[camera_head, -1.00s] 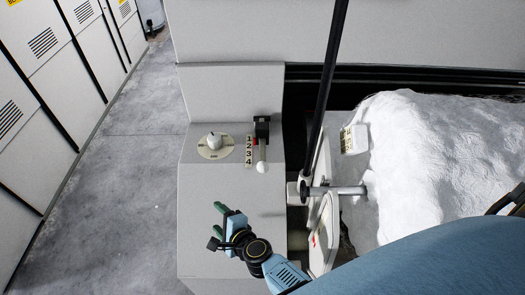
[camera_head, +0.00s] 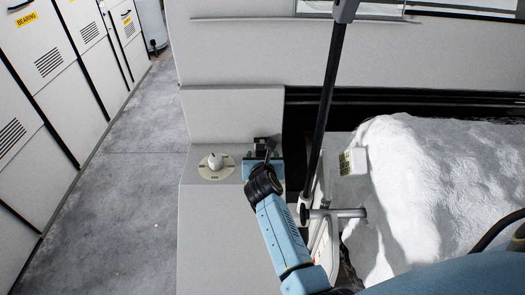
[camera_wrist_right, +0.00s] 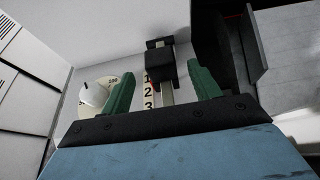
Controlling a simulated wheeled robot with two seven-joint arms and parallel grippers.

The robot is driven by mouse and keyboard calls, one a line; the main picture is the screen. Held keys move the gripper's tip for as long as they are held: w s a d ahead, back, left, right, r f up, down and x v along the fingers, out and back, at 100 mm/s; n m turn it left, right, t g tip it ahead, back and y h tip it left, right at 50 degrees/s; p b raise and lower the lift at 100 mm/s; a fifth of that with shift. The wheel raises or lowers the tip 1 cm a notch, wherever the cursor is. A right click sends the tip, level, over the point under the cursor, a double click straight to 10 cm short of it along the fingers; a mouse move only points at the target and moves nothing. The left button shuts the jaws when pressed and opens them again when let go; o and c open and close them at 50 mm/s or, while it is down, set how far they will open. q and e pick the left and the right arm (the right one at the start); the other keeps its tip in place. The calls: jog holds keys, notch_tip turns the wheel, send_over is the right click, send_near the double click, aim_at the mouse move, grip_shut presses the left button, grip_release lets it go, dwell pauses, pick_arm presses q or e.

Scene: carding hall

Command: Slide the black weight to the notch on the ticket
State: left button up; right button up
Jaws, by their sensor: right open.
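The black weight (camera_head: 262,143) sits at the far end of a short pale rail on the grey cabinet top; it also shows in the right wrist view (camera_wrist_right: 160,66). A strip of numbers (camera_wrist_right: 148,91) runs beside the rail. My right gripper (camera_head: 264,161) is over the rail, its wrist hiding most of it in the head view. In the right wrist view its green fingers (camera_wrist_right: 161,76) are open, one to each side of the weight in the picture; contact cannot be told. A small printed card (camera_head: 353,161), perhaps the ticket, lies against the white fibre. My left gripper is not in view.
A round dial with a white knob (camera_head: 215,161) is left of the rail. A slanted black pole (camera_head: 325,110) stands close on the right, beside a mound of white fibre (camera_head: 430,180). A wall (camera_head: 235,115) rises behind. Open floor (camera_head: 130,190) lies left.

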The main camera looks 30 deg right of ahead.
aim_at(263, 152)
jog(key=b+x, duration=0.1)
jog(key=x, duration=0.5)
jog(key=shift+b, duration=0.35)
grip_shut()
